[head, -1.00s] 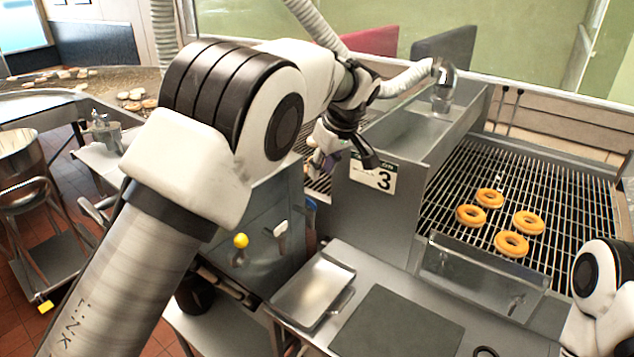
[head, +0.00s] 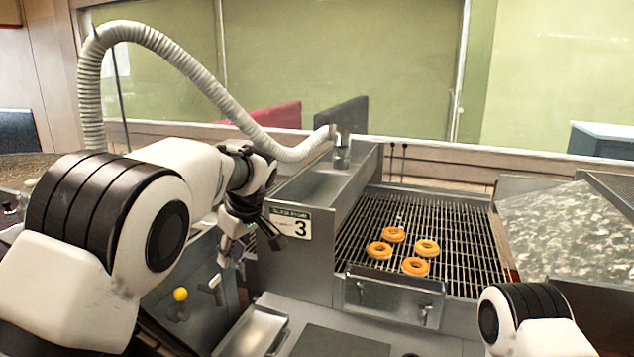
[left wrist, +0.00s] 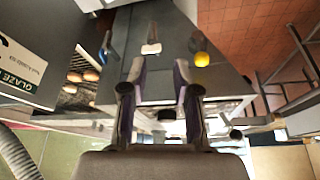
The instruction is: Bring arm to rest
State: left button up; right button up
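My left gripper (head: 236,252) hangs in front of the grey machine, just left of the label with a 3. In the left wrist view my left gripper (left wrist: 158,78) has its two fingers apart with nothing between them, so it is open and empty. Beyond the fingers are a yellow knob (left wrist: 202,59) and a white knob (left wrist: 151,48) on a grey panel; neither is touched. My right arm (head: 528,312) shows only as a link at the lower right. My right gripper is out of view.
Several ring donuts (head: 416,266) lie on the wire rack (head: 460,230). A metal tray (head: 250,332) and a dark mat (head: 338,342) are on the front counter. The label panel (head: 290,222) is close beside the left gripper. A ribbed hose (head: 190,65) arches behind the arm.

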pick_arm(q)
jog(key=s+a+f+g, duration=0.2)
jog(key=f, duration=0.5)
jog(key=s+a+f+g, duration=0.1)
jog(key=f, duration=0.5)
jog(key=s+a+f+g+h, duration=0.1)
jog(key=s+a+f+g, duration=0.1)
jog(key=s+f, duration=0.8)
jog(key=s+a+f+g+h, duration=0.1)
jog(key=s+a+f+g, duration=0.1)
jog(key=s+f, duration=0.85)
jog(key=s+f+m+t+h, duration=0.1)
jog(key=s+f+m, duration=0.3)
jog(key=s, duration=0.8)
jog(key=s+f+m+t+h, duration=0.1)
jog(key=s+f+m, duration=0.25)
jog(key=s, duration=0.85)
jog(key=w+m, duration=0.1)
jog(key=w+m+t, duration=0.2)
jog(key=w, duration=0.1)
jog(key=shift+w+a+r, duration=0.1)
jog(key=shift+a, duration=0.25)
